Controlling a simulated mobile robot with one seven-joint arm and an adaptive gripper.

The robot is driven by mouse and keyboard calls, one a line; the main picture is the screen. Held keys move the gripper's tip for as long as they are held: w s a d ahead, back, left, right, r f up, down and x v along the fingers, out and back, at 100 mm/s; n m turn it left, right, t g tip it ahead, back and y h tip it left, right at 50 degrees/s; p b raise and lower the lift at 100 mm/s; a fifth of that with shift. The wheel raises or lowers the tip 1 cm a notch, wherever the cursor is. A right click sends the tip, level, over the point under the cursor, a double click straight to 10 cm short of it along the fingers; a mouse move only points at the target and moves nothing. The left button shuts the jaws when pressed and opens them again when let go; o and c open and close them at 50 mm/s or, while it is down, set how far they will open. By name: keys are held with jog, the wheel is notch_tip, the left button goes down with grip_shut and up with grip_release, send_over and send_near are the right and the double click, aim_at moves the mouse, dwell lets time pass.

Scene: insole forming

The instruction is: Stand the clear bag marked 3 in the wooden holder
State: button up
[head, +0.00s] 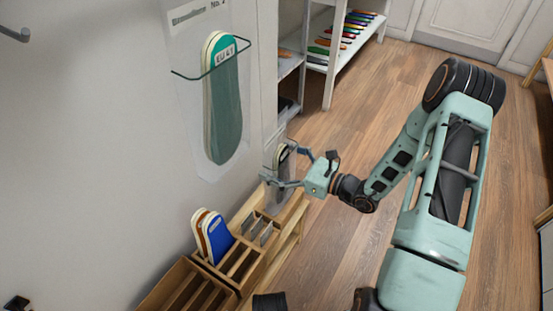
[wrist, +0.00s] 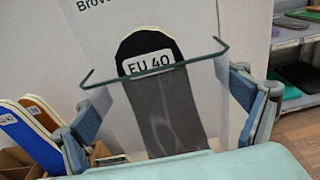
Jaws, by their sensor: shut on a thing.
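My gripper (head: 284,168) is shut on a clear bag (wrist: 105,40) with a dark-topped grey insole labelled EU 40 inside. In the wrist view the fingers grip the bag from both sides, and its printed heading is cut off, so I read no number. In the head view the bag (head: 279,193) hangs roughly upright over the far end of the wooden holder (head: 262,268). I cannot tell whether its bottom touches the holder. The holder has several slots; its nearer part holds blue and white insoles (head: 214,236).
Another clear bag (head: 215,100) with a green EU 41 insole is close to the wall at the left. A white shelf (head: 335,60) with colourful insoles stands at the back. The wall is close on the left; wooden floor (head: 330,240) is open to the right.

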jog(key=shift+f+b, duration=1.3)
jog(key=shift+f, duration=0.75)
jog(key=o, duration=1.2)
jog(key=shift+d, duration=0.1)
jog(key=v, duration=1.2)
